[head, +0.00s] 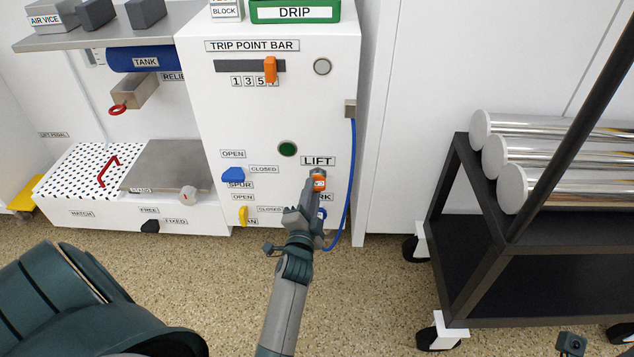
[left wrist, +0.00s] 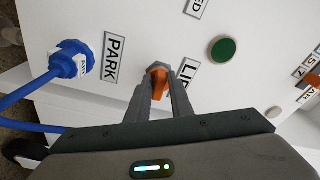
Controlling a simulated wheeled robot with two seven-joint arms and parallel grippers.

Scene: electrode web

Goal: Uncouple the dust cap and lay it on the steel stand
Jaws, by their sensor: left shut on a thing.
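The orange dust cap (head: 319,184) is at the LIFT port on the front of the white cabinet. It also shows in the left wrist view (left wrist: 159,82), between the grey fingers. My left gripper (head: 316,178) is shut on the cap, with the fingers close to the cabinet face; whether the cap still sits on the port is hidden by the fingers. My right gripper's fingers are not in view.
A blue plug (left wrist: 70,60) with a blue hose (head: 350,180) sits at PARK, close beside my left gripper. Blue (head: 233,174) and yellow (head: 243,215) handles stick out to its left. A black cart (head: 475,270) with shiny rolls stands at right.

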